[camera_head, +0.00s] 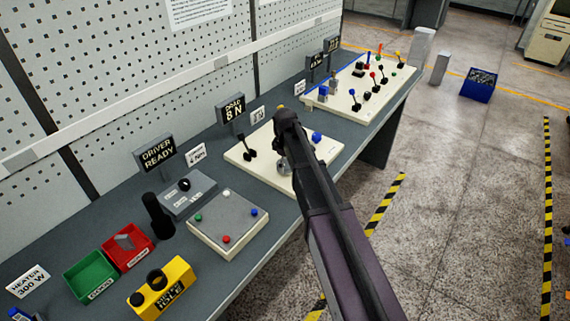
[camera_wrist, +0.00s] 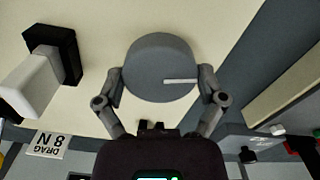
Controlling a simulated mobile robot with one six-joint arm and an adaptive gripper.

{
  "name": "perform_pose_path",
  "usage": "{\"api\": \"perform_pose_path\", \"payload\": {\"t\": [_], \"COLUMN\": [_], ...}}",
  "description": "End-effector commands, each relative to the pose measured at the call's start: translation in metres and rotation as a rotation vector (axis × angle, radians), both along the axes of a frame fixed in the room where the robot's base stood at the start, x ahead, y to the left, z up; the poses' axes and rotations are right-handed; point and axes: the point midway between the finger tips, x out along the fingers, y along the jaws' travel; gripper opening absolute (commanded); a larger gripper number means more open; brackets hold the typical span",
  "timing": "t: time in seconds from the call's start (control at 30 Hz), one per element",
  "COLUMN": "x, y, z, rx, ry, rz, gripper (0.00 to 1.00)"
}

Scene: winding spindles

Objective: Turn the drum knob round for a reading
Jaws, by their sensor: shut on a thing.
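The drum knob (camera_wrist: 150,58) is a round grey cylinder with a white pointer line on its face, pointing right in the wrist view. It stands on a cream board (camera_wrist: 220,25). My gripper (camera_wrist: 160,78) has one finger on each side of the knob and is shut on it. In the head view my dark arm comes in from the lower right over the same board (camera_head: 252,173), and a small grey part of the knob (camera_head: 284,166) shows beside the wrist. A sign (camera_head: 231,109) reading DRAG 8 N stands behind the board.
A pegboard wall (camera_head: 100,90) backs the bench; open floor lies right.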

Motion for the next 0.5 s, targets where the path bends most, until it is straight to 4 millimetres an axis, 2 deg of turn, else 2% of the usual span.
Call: {"api": "perform_pose_path", "payload": {"t": [0.5], "x": [-0.0006], "y": [0.0001], "z": [-0.0001], "rx": [0.000], "ry": [0.001], "rz": [-0.492], "gripper": [0.41]}}
